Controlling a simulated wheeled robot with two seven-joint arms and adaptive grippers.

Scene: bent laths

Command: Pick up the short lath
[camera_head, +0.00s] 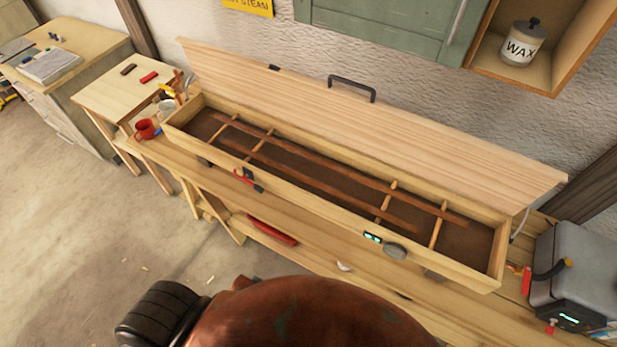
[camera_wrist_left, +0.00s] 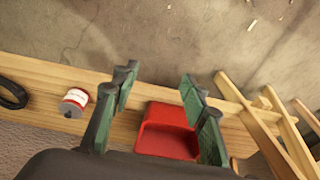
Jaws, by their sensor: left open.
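The short lath (camera_head: 318,187) is a thin brown strip lying lengthwise in the open long wooden box (camera_head: 330,203) in the head view. The long lath (camera_head: 310,157) lies behind it, roughly parallel, and reaches further right. Both rest on pale crossbars over the dark box floor. My left gripper (camera_wrist_left: 158,78) shows in the left wrist view, its green-grey fingers spread apart with nothing held. Below it is a wooden surface with a red open container (camera_wrist_left: 167,131); no lath is in that view. My right gripper is not seen.
The box lid (camera_head: 370,115) stands raised behind, with a dark handle. A grey machine (camera_head: 577,275) stands right of the box. A red mug (camera_head: 147,129) stands left of it. In the wrist view, a red-and-white can (camera_wrist_left: 74,102) and a black ring (camera_wrist_left: 10,94) lie left.

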